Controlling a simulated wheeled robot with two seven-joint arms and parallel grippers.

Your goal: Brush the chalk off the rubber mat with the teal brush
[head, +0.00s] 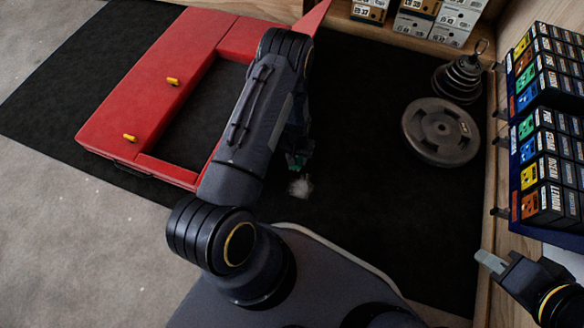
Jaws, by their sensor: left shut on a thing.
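The black rubber mat (390,215) covers much of the floor. A small white chalk patch (300,188) lies on it, near the front of my base. My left gripper (298,148) is over the mat just behind the chalk, mostly hidden by my own forearm. I cannot tell whether the brush touches the mat. My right gripper (491,262) is at the right edge, away from the mat's chalk, with pale fingertips; its opening is unclear.
A red padded frame (195,50) with yellow pieces lies at the left. A grey weight plate (440,132) and a stack of weights (462,76) stand at the back right. Boxes (440,25) line the back, and a shelf of coloured boxes (548,125) the right.

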